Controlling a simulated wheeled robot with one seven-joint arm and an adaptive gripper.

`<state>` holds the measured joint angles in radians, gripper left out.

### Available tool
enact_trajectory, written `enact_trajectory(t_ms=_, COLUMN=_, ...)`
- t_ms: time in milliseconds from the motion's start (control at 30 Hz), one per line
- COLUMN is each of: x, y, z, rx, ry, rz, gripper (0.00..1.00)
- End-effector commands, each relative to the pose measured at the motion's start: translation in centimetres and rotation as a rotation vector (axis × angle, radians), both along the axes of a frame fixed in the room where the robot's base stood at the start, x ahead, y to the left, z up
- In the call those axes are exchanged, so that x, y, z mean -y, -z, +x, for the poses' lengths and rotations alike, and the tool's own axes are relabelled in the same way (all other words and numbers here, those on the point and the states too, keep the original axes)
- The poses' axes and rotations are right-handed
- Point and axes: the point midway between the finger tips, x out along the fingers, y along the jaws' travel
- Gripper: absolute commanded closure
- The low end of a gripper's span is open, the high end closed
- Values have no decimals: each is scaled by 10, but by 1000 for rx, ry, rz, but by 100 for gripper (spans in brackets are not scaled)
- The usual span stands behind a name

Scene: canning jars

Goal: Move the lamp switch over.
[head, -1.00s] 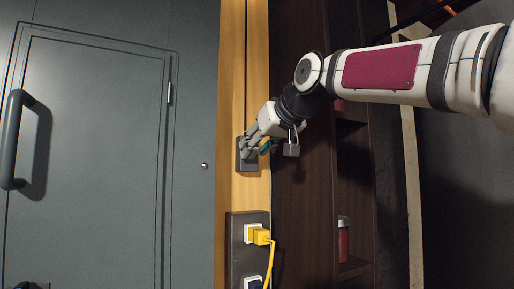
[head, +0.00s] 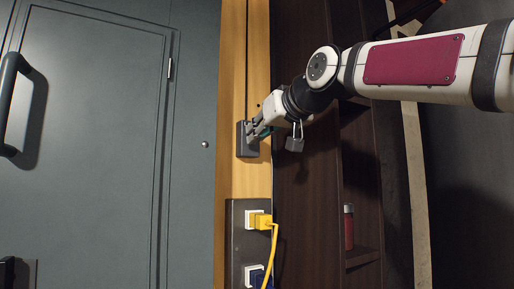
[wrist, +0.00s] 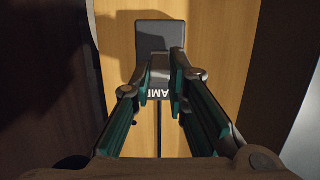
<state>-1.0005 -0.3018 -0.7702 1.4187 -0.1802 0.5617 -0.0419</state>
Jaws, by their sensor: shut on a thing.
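The lamp switch (head: 246,148) is a small dark grey box on the wooden post, left of my arm in the head view. In the wrist view its dark housing (wrist: 160,33) is at the top centre, with white letters reading "AMP" partly covered. My gripper (head: 255,134) is at the switch; in the wrist view its fingers (wrist: 161,76) are shut on the grey switch lever (wrist: 160,66) between them. The fingers hide much of the lever, so I cannot tell its exact position.
Below the switch, a socket plate (head: 236,242) holds a yellow plug (head: 263,221) with its cord and a dark blue plug (head: 257,276). A grey door (head: 95,140) is left of the post. Dark shelving with a red bottle (head: 348,229) is to the right. A small padlock (head: 295,145) hangs by my gripper.

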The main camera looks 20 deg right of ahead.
Motion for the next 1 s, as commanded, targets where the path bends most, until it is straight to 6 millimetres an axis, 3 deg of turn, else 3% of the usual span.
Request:
enact_trajectory(t_ms=100, x=2, y=10, z=1, rx=63, ry=2, rz=13, gripper=100)
enact_trajectory(t_ms=1000, x=-1, y=30, z=-1, rx=563, ry=-2, rz=113, gripper=100)
